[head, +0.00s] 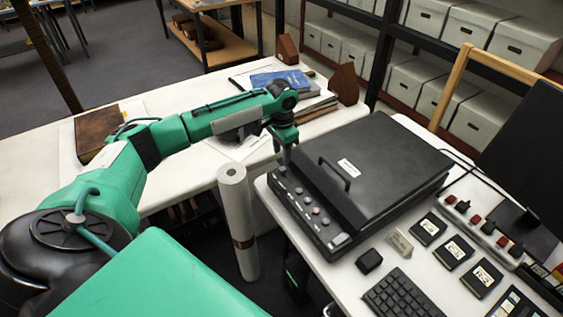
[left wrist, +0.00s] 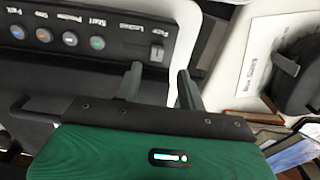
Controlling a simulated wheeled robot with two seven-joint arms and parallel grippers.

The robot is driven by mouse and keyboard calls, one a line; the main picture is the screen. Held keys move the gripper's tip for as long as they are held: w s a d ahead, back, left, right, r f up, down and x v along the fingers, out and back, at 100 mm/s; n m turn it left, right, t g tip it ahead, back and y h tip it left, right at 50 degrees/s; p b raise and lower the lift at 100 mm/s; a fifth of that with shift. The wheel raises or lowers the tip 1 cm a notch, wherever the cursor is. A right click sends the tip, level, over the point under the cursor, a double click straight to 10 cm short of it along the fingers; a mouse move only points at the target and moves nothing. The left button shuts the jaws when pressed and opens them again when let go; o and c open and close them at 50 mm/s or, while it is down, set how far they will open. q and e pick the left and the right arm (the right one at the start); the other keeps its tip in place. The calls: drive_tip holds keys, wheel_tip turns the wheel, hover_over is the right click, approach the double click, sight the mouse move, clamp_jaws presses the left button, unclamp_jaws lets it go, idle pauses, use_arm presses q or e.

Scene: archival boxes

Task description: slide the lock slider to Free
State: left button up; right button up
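The lock slider (left wrist: 157,54) is a small light-grey knob on the dark front panel of the black scanner (head: 365,165). In the left wrist view it sits at the right end of the panel's row of controls, beside small lettering that seems to read Free; a label like Locked lies to its left. My left gripper (head: 287,148) hangs over the far end of the panel. In the left wrist view the left gripper (left wrist: 160,72) is open and empty, its two fingers apart, with the knob between and just beyond the tips. Contact cannot be told.
Several round buttons (left wrist: 70,39) line the panel beside the slider. A white paper roll (head: 238,220) stands between the two tables. A keyboard (head: 398,297), a small black block (head: 369,260) and labelled black squares (head: 428,228) lie right of the scanner. Books (head: 285,85) lie behind.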

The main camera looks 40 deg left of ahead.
sight(282, 167)
use_arm(q)
wheel_tip(282, 167, up, 8)
use_arm(e)
drive_tip(key=shift+w+a, duration=0.35)
drive_tip(key=shift+w, duration=0.2)
drive_tip(key=shift+w+a, duration=0.3)
drive_tip(key=shift+w, duration=0.2)
use_arm(q)
drive_tip(key=shift+f, duration=0.1)
use_arm(e)
drive_tip(key=shift+s+d, duration=0.1)
